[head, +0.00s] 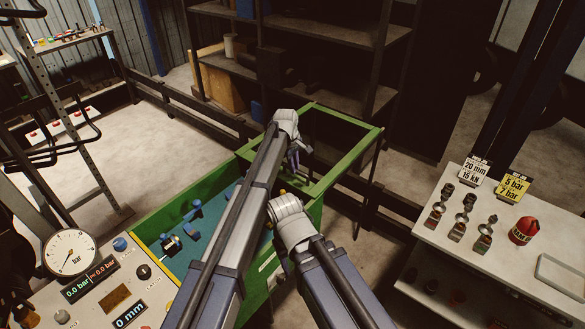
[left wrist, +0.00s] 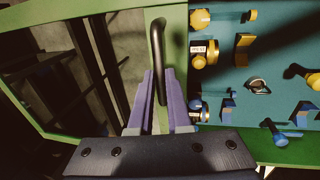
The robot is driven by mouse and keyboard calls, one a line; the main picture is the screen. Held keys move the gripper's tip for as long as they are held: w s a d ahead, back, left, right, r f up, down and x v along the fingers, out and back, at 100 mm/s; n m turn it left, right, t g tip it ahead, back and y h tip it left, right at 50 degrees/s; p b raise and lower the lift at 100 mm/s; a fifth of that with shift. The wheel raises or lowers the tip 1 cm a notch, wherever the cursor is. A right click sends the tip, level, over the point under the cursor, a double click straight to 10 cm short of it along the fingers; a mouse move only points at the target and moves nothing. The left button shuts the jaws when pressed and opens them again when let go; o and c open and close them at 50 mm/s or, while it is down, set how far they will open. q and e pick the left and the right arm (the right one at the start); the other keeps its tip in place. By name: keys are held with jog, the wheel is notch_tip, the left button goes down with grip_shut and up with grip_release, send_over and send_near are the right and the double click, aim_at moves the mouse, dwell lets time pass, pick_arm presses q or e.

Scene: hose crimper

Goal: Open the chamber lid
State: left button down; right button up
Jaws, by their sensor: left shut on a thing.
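The chamber is a green-walled box (head: 178,211) with a teal inside, holding blue and yellow fittings. Its lid is a green frame (head: 346,119) with a see-through middle, reaching out beyond the chamber's far right side. The floor and a shelf show through it. A black bar handle (left wrist: 157,45) stands on the lid's green edge in the left wrist view. My left gripper (head: 298,159) is shut on this handle, with its purple fingers (left wrist: 158,98) at either side of the bar's near end. My right gripper (head: 284,268) hangs near the chamber's front right, its fingers mostly hidden.
A pressure gauge (head: 71,253) and a control panel stand at the lower left. A white table (head: 455,215) on the right holds several metal fittings, a red part (head: 524,230) and two label cards. A dark shelf rack (head: 330,35) stands behind.

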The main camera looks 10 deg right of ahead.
pick_arm(q)
jog(key=shift+w+d, duration=0.25)
jog(key=c, duration=0.9)
grip_release()
jog(key=shift+o, duration=0.2)
notch_tip(320, 180, up, 8)
jog(key=s+a+p, duration=0.1)
jog(key=p, duration=0.6)
jog(key=shift+f+p, duration=0.15)
jog(key=shift+p, duration=0.2)
